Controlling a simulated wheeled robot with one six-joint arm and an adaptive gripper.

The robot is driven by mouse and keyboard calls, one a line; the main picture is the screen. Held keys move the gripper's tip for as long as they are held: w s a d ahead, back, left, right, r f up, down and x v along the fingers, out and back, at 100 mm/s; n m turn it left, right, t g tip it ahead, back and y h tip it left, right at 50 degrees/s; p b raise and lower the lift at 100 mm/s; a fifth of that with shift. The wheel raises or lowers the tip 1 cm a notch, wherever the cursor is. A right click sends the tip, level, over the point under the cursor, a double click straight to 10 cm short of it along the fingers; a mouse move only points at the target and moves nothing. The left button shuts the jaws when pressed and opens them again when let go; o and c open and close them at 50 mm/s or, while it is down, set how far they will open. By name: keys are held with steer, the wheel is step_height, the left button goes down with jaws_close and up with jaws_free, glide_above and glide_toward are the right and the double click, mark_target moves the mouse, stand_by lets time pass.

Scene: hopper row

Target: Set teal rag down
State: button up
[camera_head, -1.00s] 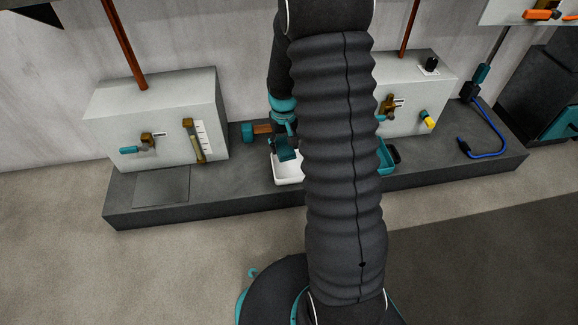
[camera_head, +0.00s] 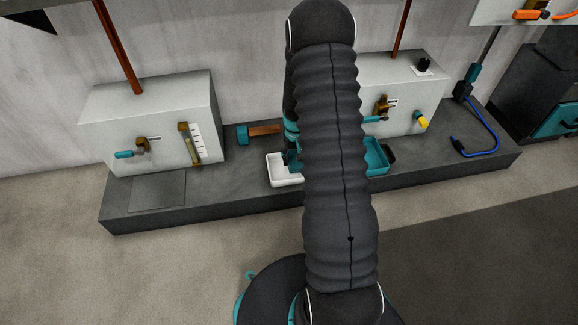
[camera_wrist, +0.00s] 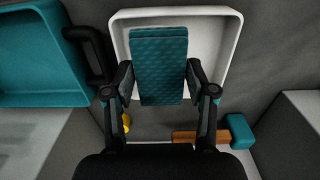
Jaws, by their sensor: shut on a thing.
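The teal rag (camera_wrist: 160,72) is a folded, textured rectangle held between the fingers of my gripper (camera_wrist: 160,88) in the wrist view. The gripper is shut on it. In that view the rag lies over the inside of a white tray (camera_wrist: 232,48); I cannot tell whether it touches the tray's floor. In the head view the white tray (camera_head: 284,180) stands on the dark grey plinth, partly hidden behind my arm. My arm also hides the rag and the fingertips there.
A teal bin (camera_head: 377,158) with a dark handle stands beside the white tray. A teal-headed mallet (camera_head: 262,131) lies behind it. Light grey hoppers (camera_head: 160,115) with levers stand on the plinth (camera_head: 225,190) on both sides. A blue hose (camera_head: 484,150) lies at right.

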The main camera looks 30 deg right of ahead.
mark_target(289, 165)
steer(key=shift+w+a+f, duration=0.35)
steer(key=shift+w+f, duration=0.05)
steer(key=shift+w, duration=0.15)
steer(key=shift+w+a+f, duration=0.35)
steer(key=shift+w, duration=0.15)
steer(key=shift+f+b, duration=0.45)
steer(key=shift+f, duration=1.5)
steer(key=shift+f, duration=0.2)
steer(key=o, duration=1.2)
steer(key=shift+o, duration=0.2)
